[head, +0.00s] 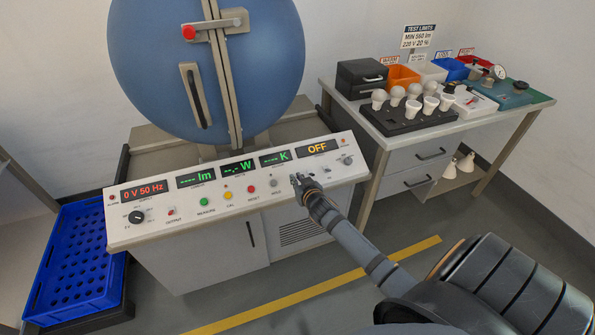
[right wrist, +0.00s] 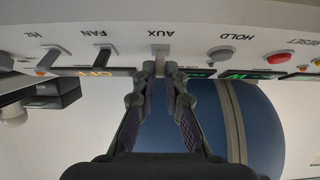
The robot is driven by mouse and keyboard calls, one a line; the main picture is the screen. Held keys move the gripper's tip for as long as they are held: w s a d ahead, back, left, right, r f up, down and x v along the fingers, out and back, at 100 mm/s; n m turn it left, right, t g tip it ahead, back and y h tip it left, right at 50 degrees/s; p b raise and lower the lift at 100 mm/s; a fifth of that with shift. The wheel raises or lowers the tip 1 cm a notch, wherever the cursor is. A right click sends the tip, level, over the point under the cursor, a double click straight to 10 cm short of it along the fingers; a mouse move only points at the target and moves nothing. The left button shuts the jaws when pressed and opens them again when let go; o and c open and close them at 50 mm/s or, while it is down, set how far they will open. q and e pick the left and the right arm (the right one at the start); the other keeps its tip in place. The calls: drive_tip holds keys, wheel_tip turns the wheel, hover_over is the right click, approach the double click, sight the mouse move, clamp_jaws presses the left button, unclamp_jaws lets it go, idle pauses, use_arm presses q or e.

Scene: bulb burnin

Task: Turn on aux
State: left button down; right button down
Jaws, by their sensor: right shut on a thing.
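The aux switch (right wrist: 159,50) is a small light lever under the AUX label on the sloped control panel (head: 150,233), between the HOLD button and the FAN switch. The right wrist view shows it upside down. My right gripper (right wrist: 160,70) is shut on the aux switch, with one fingertip on each side of the lever. In the head view my right gripper (head: 300,182) reaches the panel just right of the HOLD button and hides most of the switch. The display (head: 317,148) above this part of the panel reads OFF. My left gripper is not in view.
The HOLD button (right wrist: 220,53) and the FAN switch (right wrist: 101,57) sit close on either side. A large blue sphere (head: 205,75) stands behind the panel. A bench (head: 445,130) with bulbs is at right, a blue crate (head: 75,260) at left.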

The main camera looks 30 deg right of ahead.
sight(294, 170)
drive_tip(key=r+g+p, duration=0.1)
drive_tip(key=g+p, duration=0.1)
drive_tip(key=p, duration=0.3)
drive_tip(key=w+r+g+y+p, duration=0.1)
drive_tip(key=g+p, duration=0.1)
drive_tip(key=p, duration=0.4)
drive_tip(key=shift+w+d+r, duration=0.15)
drive_tip(key=shift+w+r, duration=0.05)
drive_tip(key=shift+w, duration=0.1)
drive_tip(key=shift+w+f+g+y+p, duration=0.15)
drive_tip(key=shift+w+g+y+p, duration=0.15)
drive_tip(key=shift+g+p, duration=0.45)
drive_tip(key=shift+w+d+f+g+p, duration=0.1)
drive_tip(key=shift+w+g+p, duration=0.15)
drive_tip(key=shift+g, duration=0.35)
drive_tip(key=shift+w+d+g+p, duration=0.1)
drive_tip(key=shift+g+p, duration=0.1)
drive_tip(key=shift+g, duration=0.35)
drive_tip(key=c, duration=1.4)
unclamp_jaws()
